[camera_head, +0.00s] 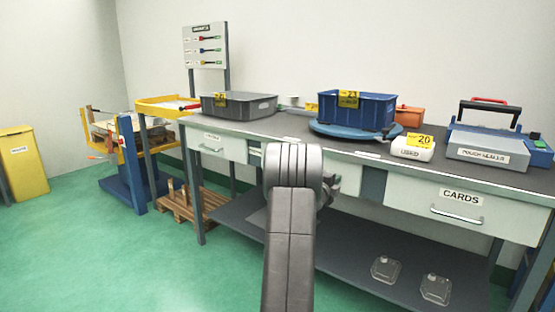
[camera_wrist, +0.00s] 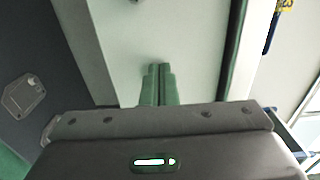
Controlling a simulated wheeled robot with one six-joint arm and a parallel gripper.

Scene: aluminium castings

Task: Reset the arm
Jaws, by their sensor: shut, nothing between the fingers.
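My arm rises in the middle of the head view, in front of the workbench (camera_head: 285,122). My gripper (camera_wrist: 159,68) shows in the wrist view with its two green fingers together and nothing between them. It points at a pale bench surface, which looks like a drawer front (camera_wrist: 160,30). In the head view the gripper itself is mostly hidden behind my arm. I cannot tell how far the fingertips are from the bench.
On the bench stand a grey bin (camera_head: 238,105), a blue bin (camera_head: 356,110) on a blue turntable (camera_head: 325,130), a white labelled box (camera_head: 412,150) and a grey case (camera_head: 487,150). Clear lids (camera_head: 386,269) lie on the lower shelf. Green floor at left is free.

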